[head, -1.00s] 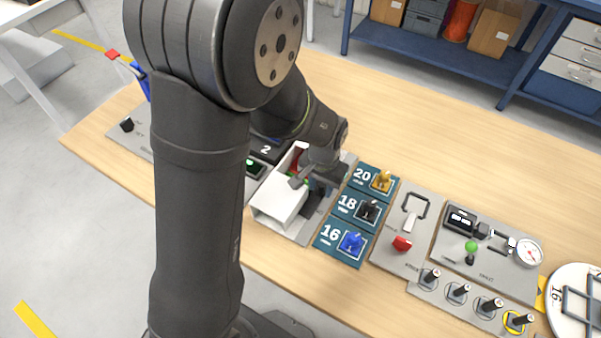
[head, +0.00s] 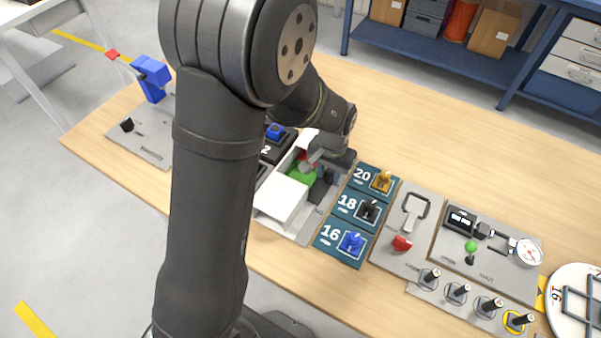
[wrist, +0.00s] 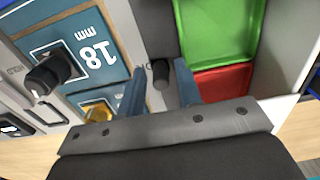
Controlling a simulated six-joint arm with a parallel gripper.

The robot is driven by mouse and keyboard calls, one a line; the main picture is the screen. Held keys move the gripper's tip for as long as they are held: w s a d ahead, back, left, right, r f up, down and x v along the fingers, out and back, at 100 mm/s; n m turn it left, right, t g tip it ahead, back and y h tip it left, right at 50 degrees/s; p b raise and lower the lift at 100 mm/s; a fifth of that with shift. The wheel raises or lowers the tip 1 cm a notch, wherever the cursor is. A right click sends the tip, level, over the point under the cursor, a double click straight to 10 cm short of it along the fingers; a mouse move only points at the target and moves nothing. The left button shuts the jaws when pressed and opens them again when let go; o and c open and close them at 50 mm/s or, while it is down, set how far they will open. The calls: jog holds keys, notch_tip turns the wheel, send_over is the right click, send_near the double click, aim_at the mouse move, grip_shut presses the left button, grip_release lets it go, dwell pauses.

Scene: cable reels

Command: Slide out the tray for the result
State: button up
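The result tray is a white open-topped box (head: 272,222) with a white cover over its front part. Its green section (head: 301,175) and red section (head: 306,158) show behind the cover, and in the wrist view the green section (wrist: 218,30) and red section (wrist: 222,82) lie at the right. My gripper (wrist: 161,70) is over the tray's right side, fingers apart and pointing down. A short dark post (wrist: 163,76) shows between the fingers, with slim gaps visible; contact cannot be told. In the head view the fingertips are partly hidden by my wrist.
Right of the tray stand plates marked 20 (head: 363,174), 18 (head: 347,203) and 16 (head: 331,234) with coloured plugs. A grey panel with a red knob (head: 402,243) and a gauge station (head: 527,253) lie further right. The table's back is clear.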

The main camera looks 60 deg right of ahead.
jog(key=shift+r, duration=3.5)
